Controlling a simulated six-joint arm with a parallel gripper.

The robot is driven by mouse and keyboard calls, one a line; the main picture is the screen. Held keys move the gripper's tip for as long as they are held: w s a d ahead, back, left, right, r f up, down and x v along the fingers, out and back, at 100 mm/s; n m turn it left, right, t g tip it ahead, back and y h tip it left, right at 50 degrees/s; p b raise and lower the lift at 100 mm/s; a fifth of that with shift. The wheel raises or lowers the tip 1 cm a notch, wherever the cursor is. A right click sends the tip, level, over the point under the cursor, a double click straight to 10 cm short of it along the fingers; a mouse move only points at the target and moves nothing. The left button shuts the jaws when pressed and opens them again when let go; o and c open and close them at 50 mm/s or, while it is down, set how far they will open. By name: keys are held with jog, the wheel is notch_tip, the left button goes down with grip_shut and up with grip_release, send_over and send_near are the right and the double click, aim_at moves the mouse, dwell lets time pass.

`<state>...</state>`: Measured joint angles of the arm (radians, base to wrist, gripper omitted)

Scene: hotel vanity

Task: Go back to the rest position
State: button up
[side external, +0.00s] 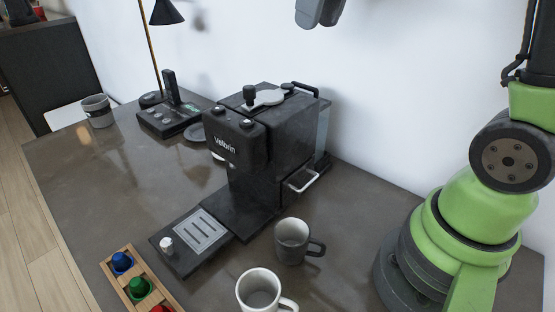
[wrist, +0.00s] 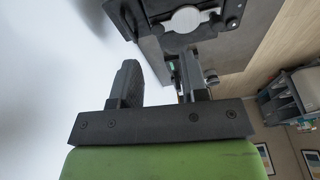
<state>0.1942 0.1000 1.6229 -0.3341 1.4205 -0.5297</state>
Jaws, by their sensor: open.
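My gripper (wrist: 158,78) shows in the wrist view with its two dark fingers spread apart. Nothing is between them. A dark grey part of my arm's end shows at the top edge of the side external view, high above and behind the coffee machine; its fingers cannot be made out there. The black coffee machine (side external: 262,135) stands upright on the counter, well below and apart from that part. Its top with a round light lid (wrist: 186,20) shows at the top of the wrist view, beyond the fingers.
A grey mug (side external: 290,240) and a white mug (side external: 258,290) stand in front of the machine. A wooden holder (side external: 117,268) with coloured capsules is at front left. A scale (side external: 172,120), a lamp (side external: 166,12) and a grey cup (side external: 98,110) are farther back. The white wall is close behind.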

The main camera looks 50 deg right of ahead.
jog(key=s+a+f+m+t+y, duration=0.1)
jog(key=s+a+t, duration=0.1)
jog(key=s, duration=0.5)
jog(key=s+a+f+m+t, duration=0.1)
jog(key=s+a+m+t, duration=0.1)
jog(key=s+a, duration=0.3)
jog(key=shift+s+a+f+t+y, duration=0.15)
jog(key=shift+s+f+t+y, duration=0.2)
jog(key=shift+s, duration=0.85)
